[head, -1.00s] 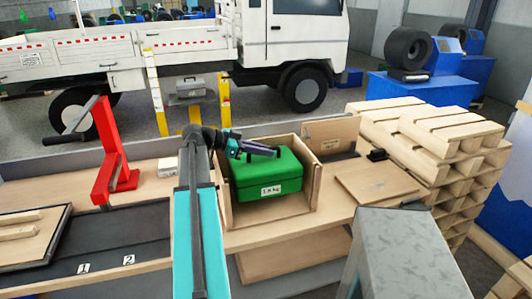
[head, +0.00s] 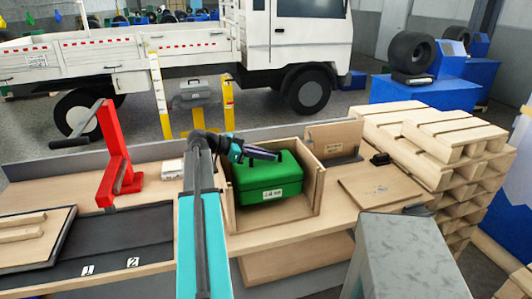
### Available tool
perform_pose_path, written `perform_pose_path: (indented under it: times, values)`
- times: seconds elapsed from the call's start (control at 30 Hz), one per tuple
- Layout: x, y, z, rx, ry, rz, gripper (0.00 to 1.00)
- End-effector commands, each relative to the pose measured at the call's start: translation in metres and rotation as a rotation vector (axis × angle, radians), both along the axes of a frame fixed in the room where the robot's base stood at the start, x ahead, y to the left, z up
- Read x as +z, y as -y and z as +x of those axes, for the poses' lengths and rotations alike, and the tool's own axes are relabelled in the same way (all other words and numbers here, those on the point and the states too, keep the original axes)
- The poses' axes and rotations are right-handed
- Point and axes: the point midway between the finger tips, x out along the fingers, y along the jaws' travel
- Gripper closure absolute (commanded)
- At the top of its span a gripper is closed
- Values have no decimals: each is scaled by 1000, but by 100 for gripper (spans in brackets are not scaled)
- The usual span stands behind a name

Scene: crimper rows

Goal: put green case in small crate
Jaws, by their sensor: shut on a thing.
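The green case (head: 268,182) with a white label on its front sits inside an open-fronted wooden crate (head: 316,190) on the bench. Its lid is closed and it looks upright. My gripper (head: 262,153) is at the top of the case, shut on it, with its dark fingers lying across the lid. The exact grip point is partly hidden by the gripper. Whether the case rests fully on the crate floor cannot be told.
A second wooden box (head: 334,139) stands behind right, with a flat board (head: 382,192) in front of it. A red press (head: 117,165) stands on the left near a black mat (head: 130,232). Stacked pallets (head: 440,150) rise at right. A grey metal surface (head: 410,250) is at front.

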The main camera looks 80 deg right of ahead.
Motion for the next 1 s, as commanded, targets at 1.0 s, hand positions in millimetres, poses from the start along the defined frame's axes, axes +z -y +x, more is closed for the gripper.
perform_pose_path:
  times: [1.0]
  values:
    - [-24,0,-1,-1,-5,-5,100]
